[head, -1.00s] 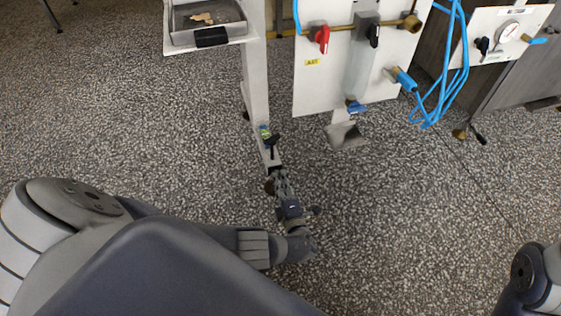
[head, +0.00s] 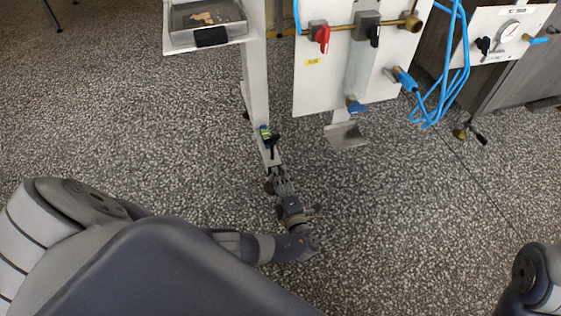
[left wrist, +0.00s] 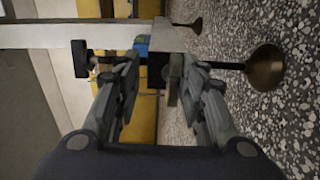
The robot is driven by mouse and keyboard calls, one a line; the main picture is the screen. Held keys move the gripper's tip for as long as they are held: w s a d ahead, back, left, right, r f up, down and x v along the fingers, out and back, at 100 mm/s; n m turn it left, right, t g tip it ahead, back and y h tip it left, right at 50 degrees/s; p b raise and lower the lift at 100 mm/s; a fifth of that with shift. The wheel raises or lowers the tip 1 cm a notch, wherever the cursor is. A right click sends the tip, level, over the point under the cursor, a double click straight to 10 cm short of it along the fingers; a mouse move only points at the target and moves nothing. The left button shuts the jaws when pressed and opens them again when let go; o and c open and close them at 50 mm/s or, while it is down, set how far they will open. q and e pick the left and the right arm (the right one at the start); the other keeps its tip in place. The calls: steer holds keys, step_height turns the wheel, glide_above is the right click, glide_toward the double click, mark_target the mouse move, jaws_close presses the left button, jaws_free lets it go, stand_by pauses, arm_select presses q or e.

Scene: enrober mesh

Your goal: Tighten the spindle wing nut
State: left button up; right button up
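My left gripper (head: 275,174) is low at the bottom of the white post in the head view. In the left wrist view its two fingers (left wrist: 157,65) are apart, with the spindle region between their tips. A grey-tan flat piece (left wrist: 173,82), apparently a wing of the spindle wing nut, lies beside the right finger's inner side; I cannot tell whether they touch. The rest of the nut is hidden. My right gripper is not in view.
A black T-shaped handle (left wrist: 80,59) lies left of the fingers, near a blue-green item (left wrist: 142,43). The white post (head: 256,95) rises above the gripper. A valve panel (head: 315,85) with blue hoses (head: 450,90) stands to the right. Open speckled floor surrounds the gripper.

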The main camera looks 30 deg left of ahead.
arm_select(q)
steer(key=shift+o, duration=0.5)
steer(key=r, duration=0.2)
steer(key=shift+w+a+r, duration=0.15)
steer(key=shift+w+r, duration=0.05)
steer(key=shift+r, duration=0.15)
steer(key=o, duration=0.7)
step_height(320, 180, up, 2)
steer(key=shift+w+a+r, duration=0.1)
steer(key=shift+r, duration=0.15)
steer(key=o, duration=0.4)
step_height(320, 180, up, 2)
steer(key=shift+w+r, duration=0.1)
steer(key=shift+r+y, duration=0.3)
steer(key=shift+r, duration=0.65)
steer(key=shift+c, duration=0.6)
steer(key=shift+s+r, duration=0.1)
steer(key=shift+s, duration=0.15)
steer(key=c, duration=0.5)
steer(key=shift+f, duration=0.35)
steer(key=c, duration=0.5)
